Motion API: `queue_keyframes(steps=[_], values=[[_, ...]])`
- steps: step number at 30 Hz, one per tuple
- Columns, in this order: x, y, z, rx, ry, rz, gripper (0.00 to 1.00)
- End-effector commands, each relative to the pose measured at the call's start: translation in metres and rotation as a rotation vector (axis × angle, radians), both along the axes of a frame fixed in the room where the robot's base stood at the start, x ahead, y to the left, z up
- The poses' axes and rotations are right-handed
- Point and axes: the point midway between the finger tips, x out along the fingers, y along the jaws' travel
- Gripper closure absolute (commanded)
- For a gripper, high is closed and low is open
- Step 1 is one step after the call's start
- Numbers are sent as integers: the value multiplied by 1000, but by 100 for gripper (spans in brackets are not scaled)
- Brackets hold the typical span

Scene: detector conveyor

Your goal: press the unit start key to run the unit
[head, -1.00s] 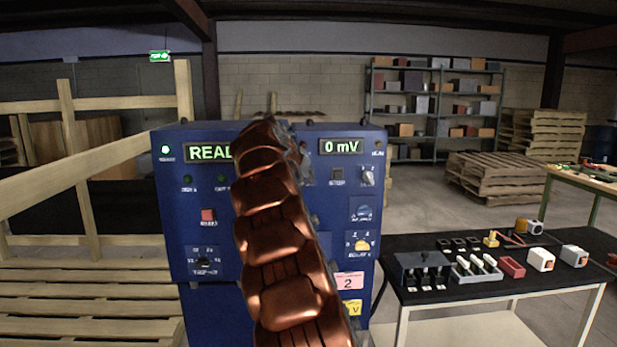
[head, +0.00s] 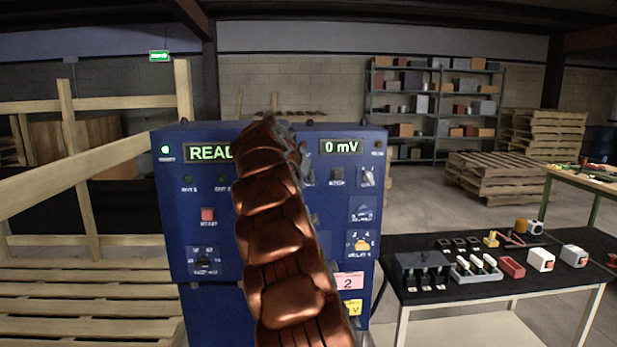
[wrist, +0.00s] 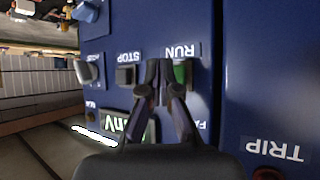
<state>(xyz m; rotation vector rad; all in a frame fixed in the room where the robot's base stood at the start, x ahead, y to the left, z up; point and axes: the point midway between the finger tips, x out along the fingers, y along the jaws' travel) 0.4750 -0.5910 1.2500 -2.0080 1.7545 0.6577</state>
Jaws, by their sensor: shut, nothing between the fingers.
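The blue control unit (head: 180,240) stands ahead in the head view, with its middle hidden behind my copper-coloured arm. In the wrist view, turned upside down, a green key (wrist: 181,73) sits beside the label RUN (wrist: 181,50). A dark key (wrist: 126,75) marked STOP is to its left; this key (head: 337,174) also shows in the head view. My gripper (wrist: 166,72) is shut and empty, its fingertips in front of the panel at the green key, partly covering it. I cannot tell whether they touch it.
The unit's displays read READ, partly covered, (head: 208,153) and 0 mV (head: 341,147). A red button (head: 208,214) and rotary knobs are on the panel. A black-topped table (head: 440,310) with small parts stands right. Wooden railings (head: 90,185) are at left.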

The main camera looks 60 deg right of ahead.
Motion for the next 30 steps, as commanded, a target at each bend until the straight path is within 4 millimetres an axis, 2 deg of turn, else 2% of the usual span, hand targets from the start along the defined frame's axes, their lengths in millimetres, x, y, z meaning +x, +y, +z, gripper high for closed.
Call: queue_keyframes(steps=[30], values=[[6,-7,0,1,0,0,100]])
